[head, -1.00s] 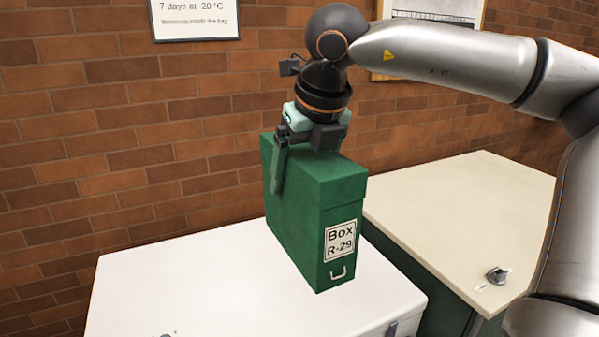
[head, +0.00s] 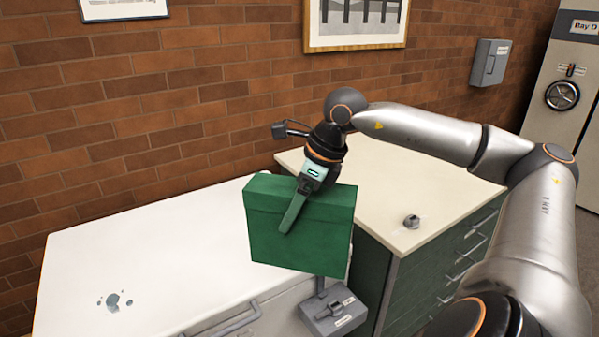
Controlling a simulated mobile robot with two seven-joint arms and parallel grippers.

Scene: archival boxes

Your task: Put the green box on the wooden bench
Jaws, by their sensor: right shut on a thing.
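The green box (head: 320,240) is in the head view, near the middle, above the right end of the white chest. Its broad side faces me, and its label is out of sight. My right gripper (head: 298,207) reaches down over the top of the box and is shut on it, with one finger lying along the near side. The box appears held up, though its lower far edge against the chest is hidden. My left gripper is not in view. No wooden bench shows in the view.
The white chest (head: 170,255) has a front handle and a grey latch box (head: 335,310) at its front right. A green drawer cabinet with a cream top (head: 385,195) stands behind and right, bearing a small metal object (head: 411,222). A brick wall closes the back.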

